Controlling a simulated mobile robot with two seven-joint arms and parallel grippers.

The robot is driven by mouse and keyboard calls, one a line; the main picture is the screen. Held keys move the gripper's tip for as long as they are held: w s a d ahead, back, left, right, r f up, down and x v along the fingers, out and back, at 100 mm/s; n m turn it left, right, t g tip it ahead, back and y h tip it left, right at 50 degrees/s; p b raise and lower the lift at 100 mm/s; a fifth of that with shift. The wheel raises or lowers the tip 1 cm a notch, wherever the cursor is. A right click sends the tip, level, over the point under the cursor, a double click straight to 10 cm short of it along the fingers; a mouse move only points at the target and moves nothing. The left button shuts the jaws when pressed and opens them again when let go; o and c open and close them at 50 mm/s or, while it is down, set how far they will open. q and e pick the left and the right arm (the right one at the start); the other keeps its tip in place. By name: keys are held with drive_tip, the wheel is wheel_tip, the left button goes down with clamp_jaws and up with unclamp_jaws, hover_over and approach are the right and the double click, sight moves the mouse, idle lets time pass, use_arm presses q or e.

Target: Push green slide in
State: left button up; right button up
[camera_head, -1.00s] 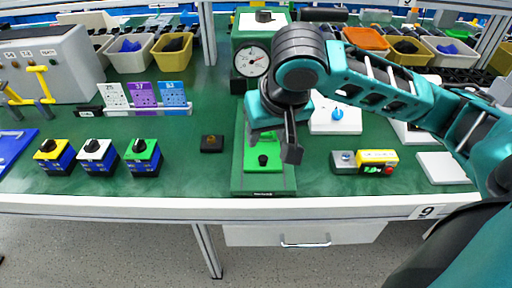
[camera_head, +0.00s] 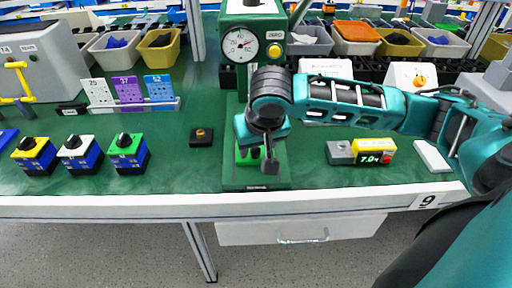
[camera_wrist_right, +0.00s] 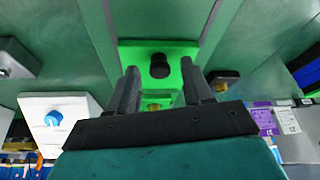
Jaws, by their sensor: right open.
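The green slide (camera_wrist_right: 188,52) is a bright green plate with a black knob (camera_wrist_right: 160,67); in the right wrist view it lies just beyond my fingertips. In the head view the slide (camera_head: 281,158) sits low on the base of the green gauge stand (camera_head: 225,178), mostly hidden behind my right gripper (camera_head: 256,160). In the right wrist view the two fingers of my right gripper (camera_wrist_right: 160,77) are spread apart with nothing held, and the knob appears between their tips. Contact with the slide cannot be told. My left gripper is not in view.
The round gauge (camera_head: 240,45) rises behind my right gripper. A small black block with a yellowish top (camera_head: 201,136) stands left of the base. A box with a lit display (camera_head: 374,153) stands to the right. Three rotary switch blocks (camera_head: 76,155) stand at the left.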

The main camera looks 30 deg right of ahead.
clamp_jaws()
idle(0.5)
